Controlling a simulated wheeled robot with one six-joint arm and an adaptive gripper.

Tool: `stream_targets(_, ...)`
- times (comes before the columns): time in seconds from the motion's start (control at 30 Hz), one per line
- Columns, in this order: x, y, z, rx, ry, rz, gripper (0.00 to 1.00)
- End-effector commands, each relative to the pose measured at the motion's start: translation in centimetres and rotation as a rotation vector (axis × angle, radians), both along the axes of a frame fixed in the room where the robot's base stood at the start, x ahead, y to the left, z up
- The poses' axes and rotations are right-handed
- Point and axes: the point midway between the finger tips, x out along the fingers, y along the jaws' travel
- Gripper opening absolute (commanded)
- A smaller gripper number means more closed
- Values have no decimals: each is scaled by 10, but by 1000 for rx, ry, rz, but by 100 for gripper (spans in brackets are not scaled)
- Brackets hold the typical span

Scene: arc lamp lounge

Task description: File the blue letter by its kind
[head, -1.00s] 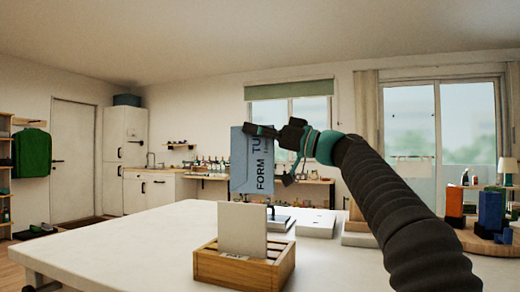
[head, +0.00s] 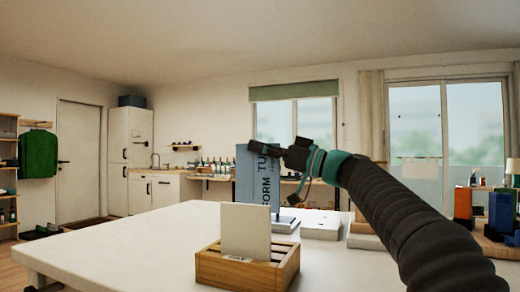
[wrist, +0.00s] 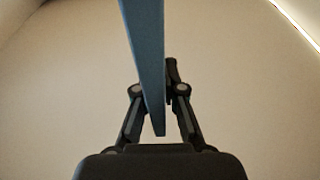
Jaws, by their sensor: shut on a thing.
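In the wrist view the letter (wrist: 146,50) shows nearly edge-on between the two fingers of my gripper (wrist: 158,92). A slatted wooden letter rack (head: 238,270) stands on the table in front of the letter, with a small label, unreadable here, on its front. A pale card (head: 246,230) stands upright in the rack and hides the letter's lower part.
The white table (head: 150,240) is clear to the left of the rack. Flat pale boxes (head: 321,224) lie behind it to the right. Orange and blue blocks (head: 500,212) stand on a round surface at far right. A counter with bottles runs along the back wall.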

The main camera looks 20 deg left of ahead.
Motion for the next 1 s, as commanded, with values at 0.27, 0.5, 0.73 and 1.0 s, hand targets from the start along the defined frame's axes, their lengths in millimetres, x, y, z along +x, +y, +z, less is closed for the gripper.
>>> stream_targets(0.27, 0, -2, -12, 4, -2, -1, 0)
stream_targets(0.5, 0, -2, -32, 4, -2, -1, 0)
stream_targets(0.73, 0, -2, -50, 4, -2, -1, 0)
stream_targets(1.0, 0, -2, -60, 4, -1, 0, 0)
